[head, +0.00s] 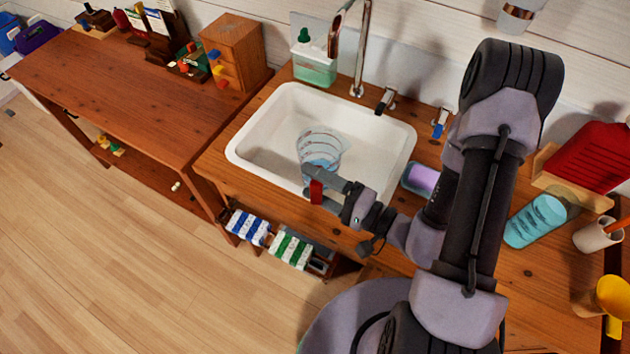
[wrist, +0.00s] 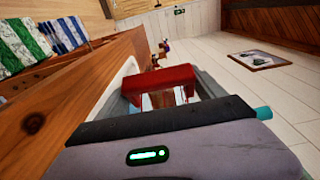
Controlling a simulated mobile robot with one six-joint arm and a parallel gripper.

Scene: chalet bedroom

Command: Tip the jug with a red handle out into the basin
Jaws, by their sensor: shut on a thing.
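The clear jug (head: 320,147) has measuring marks and light blue in its lower part, seemingly liquid. In the head view it is over the near part of the white basin (head: 258,154). It looks roughly upright; any slight tilt is hard to tell. Its red handle (head: 317,191) faces the near rim. My gripper (head: 316,181) is shut on this handle. In the wrist view the red handle (wrist: 158,80) lies across the space between the jaws (wrist: 165,98), with part of the clear jug beyond it. Much of the jug is hidden there.
A tall tap (head: 358,60) and soap bottle (head: 315,62) stand behind the basin. A purple sponge (head: 422,179) in a dish is at its right. Folded cloths (head: 290,248) are below the front edge.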

